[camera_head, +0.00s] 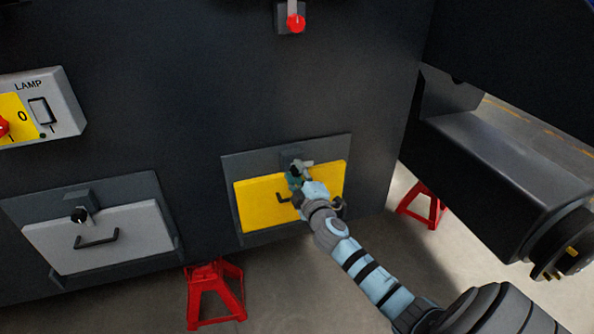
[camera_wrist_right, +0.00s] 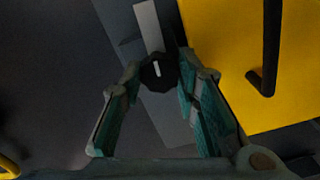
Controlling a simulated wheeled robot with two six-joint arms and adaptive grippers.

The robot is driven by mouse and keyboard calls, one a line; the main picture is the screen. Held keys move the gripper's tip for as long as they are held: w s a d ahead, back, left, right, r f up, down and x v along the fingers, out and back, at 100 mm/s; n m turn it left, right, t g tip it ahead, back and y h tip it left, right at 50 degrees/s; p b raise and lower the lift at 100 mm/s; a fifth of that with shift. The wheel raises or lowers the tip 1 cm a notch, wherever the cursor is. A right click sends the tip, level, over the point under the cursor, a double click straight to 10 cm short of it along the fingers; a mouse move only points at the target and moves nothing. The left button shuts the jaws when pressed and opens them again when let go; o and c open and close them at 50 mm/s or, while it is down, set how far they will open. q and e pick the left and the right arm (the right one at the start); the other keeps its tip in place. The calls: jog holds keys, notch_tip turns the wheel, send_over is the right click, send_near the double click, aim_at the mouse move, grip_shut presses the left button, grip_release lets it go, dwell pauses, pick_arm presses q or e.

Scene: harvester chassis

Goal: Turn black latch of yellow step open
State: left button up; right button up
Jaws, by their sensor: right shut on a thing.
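The yellow step (camera_head: 262,204) is a yellow panel in a dark frame on the chassis wall, folded up against it. It has a black handle, which also shows in the right wrist view (camera_wrist_right: 267,60). The black latch (camera_wrist_right: 158,71) is a dark knob with a light mark, above the step's upper edge. My right gripper (camera_head: 296,172) is at the latch, its fingers on both sides of the knob in the right wrist view (camera_wrist_right: 160,80), shut on it. In the head view the gripper mostly hides the latch. My left gripper is out of view.
A grey step (camera_head: 60,243) with its own black knob (camera_head: 79,215) and handle is at left. A lamp switch box (camera_head: 62,105) and a red knob (camera_head: 296,23) are on the wall above. Red stands (camera_head: 214,290) are below. A dark beam (camera_head: 490,170) juts out at right.

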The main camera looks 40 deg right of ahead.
jog(key=shift+f+n, duration=0.1)
jog(key=shift+n, duration=0.5)
jog(key=o, duration=1.2)
jog(key=shift+c, duration=0.2)
jog(key=v, duration=1.2)
